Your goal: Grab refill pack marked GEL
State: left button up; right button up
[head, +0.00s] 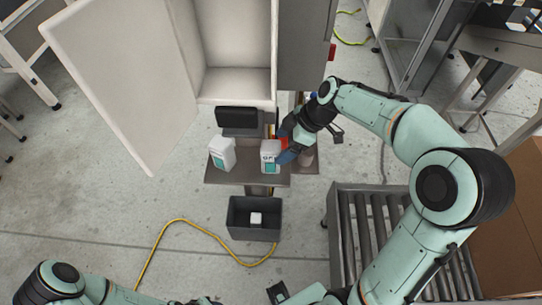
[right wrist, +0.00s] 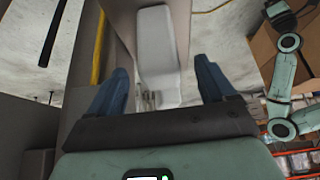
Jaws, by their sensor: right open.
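A white refill pack (head: 269,147) with a teal label stands on the metal weigher plate (head: 240,177); its small dark lettering seems to read GEL. A second white pack (head: 221,150) with a green label stands left of it, slightly turned. My right gripper (head: 286,152) is at the right side of the lettered pack, its blue fingers partly hiding that side. In the right wrist view a white pack (right wrist: 157,45) shows between and beyond the spread, empty fingers of my right gripper (right wrist: 167,85).
A dark display (head: 237,117) stands behind the plate, with an open white cabinet (head: 237,82) beyond. A grey bin (head: 239,232) holding a small white block sits below the plate. A roller conveyor (head: 345,225) is at right. A yellow cable (head: 165,232) crosses the floor.

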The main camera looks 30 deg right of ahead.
aim_at(275, 151)
jog(key=x, duration=0.4)
jog(key=shift+w+a+f, duration=0.1)
jog(key=shift+w+f, duration=0.15)
jog(key=shift+s, duration=0.1)
jog(key=shift+c, duration=0.3)
jog(key=c, duration=1.2)
jog(key=shift+r, duration=0.1)
